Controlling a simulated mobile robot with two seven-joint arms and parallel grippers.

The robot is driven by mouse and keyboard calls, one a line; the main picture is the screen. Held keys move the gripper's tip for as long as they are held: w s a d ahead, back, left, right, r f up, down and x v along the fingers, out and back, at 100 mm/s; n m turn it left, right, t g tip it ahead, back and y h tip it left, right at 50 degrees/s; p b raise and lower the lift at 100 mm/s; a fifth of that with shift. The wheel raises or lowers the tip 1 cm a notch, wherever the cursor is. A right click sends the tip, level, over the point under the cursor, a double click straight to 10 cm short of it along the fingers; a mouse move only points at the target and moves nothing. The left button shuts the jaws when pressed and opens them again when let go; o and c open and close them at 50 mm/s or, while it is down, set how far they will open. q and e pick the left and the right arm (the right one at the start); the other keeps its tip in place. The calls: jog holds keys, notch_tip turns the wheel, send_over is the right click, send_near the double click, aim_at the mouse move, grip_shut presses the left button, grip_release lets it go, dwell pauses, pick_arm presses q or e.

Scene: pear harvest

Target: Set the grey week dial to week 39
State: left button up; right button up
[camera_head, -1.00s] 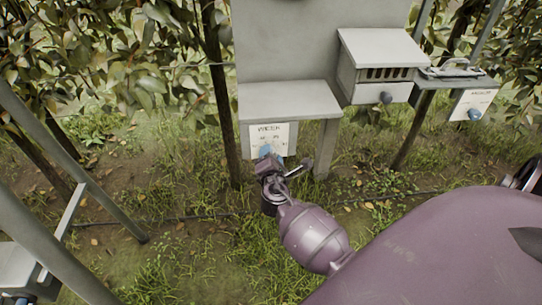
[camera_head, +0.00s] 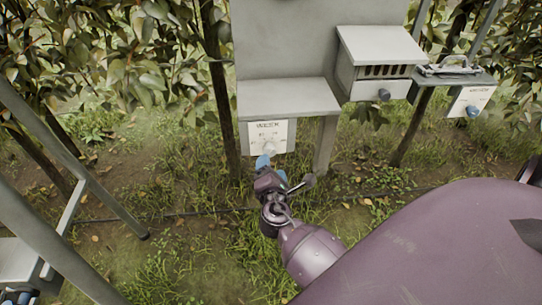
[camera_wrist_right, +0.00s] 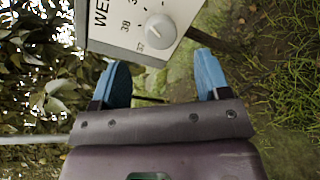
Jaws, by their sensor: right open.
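The grey week dial is a round knob on a white panel headed WEEK under the middle shelf in the head view (camera_head: 268,146). In the right wrist view the dial (camera_wrist_right: 160,32) shows large at the top, with 37 and 38 legible beside it; further marks are cut off. A pale line crosses its face, but I cannot tell which number it marks. My right gripper (camera_head: 266,162) is just below and in front of the panel. In the wrist view its two blue fingers (camera_wrist_right: 208,78) are open and empty, apart from the dial.
A grey shelf (camera_head: 288,97) juts out above the panel. A slatted box (camera_head: 381,60) with a grey knob is at upper right, and a white panel with a blue knob (camera_head: 473,111) is further right. Grey posts stand at left. Grass lies below.

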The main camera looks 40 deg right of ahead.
jog(key=shift+v, duration=1.9)
jog(key=s+a+f+m+y+p, duration=0.15)
jog(key=s+a+m+y, duration=0.3)
jog(key=m+y, duration=0.55)
jog(key=s+f+m+g+p, duration=0.2)
jog(key=s+m, duration=0.4)
jog(key=s, duration=1)
jog(key=shift+f+m+g, duration=0.4)
jog(key=shift+f+g, duration=0.1)
jog(key=shift+f, duration=0.2)
jog(key=shift+s, duration=0.1)
